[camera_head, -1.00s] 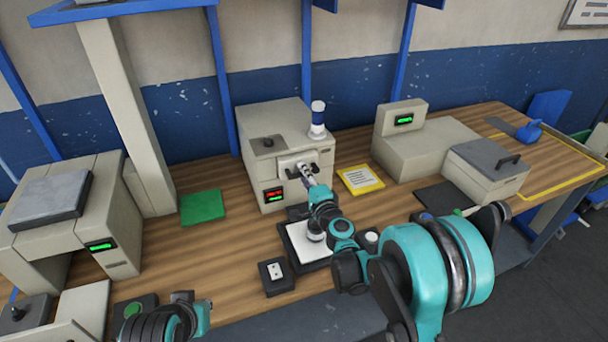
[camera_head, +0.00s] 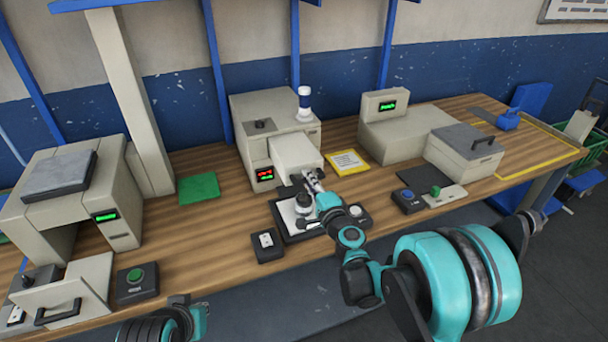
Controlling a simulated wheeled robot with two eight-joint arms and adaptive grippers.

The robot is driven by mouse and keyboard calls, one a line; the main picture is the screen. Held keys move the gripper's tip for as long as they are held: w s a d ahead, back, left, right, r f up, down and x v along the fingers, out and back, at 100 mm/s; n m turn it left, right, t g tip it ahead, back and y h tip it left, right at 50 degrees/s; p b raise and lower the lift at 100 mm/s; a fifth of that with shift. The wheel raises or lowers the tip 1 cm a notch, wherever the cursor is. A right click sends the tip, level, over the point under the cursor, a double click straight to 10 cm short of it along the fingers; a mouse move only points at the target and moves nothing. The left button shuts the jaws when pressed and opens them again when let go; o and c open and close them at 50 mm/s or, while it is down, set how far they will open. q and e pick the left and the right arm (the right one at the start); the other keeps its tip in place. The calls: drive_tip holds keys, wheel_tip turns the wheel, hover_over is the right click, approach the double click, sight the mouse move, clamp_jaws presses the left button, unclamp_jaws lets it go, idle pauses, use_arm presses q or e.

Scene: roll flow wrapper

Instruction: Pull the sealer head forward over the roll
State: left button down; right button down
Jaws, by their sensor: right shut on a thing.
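The sealer head (camera_head: 296,153) is a beige block that sticks out from the front of the beige sealer machine (camera_head: 275,108). My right gripper (camera_head: 308,183) is shut on the dark handle at the front of the head. A small roll (camera_head: 303,205) stands on the tray with a black rim (camera_head: 288,234), just below the front of the head. My gripper and arm partly hide the roll and tray. My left gripper (camera_head: 188,308) is at the bottom edge, away from the machine, and its fingers are not clear.
A black switch box (camera_head: 267,247) sits left of the tray. A yellow-edged card (camera_head: 347,162) lies right of the machine, and a green mat (camera_head: 198,188) lies to its left. A box with a green button (camera_head: 136,284) is near the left arm.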

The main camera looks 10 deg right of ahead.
drive_tip(key=shift+v, duration=2.35)
drive_tip(key=shift+f, duration=0.1)
drive_tip(key=c, duration=1.6)
unclamp_jaws()
drive_tip(key=shift+s, duration=0.15)
drive_tip(key=shift+o, duration=0.2)
drive_tip(key=v, duration=1.2)
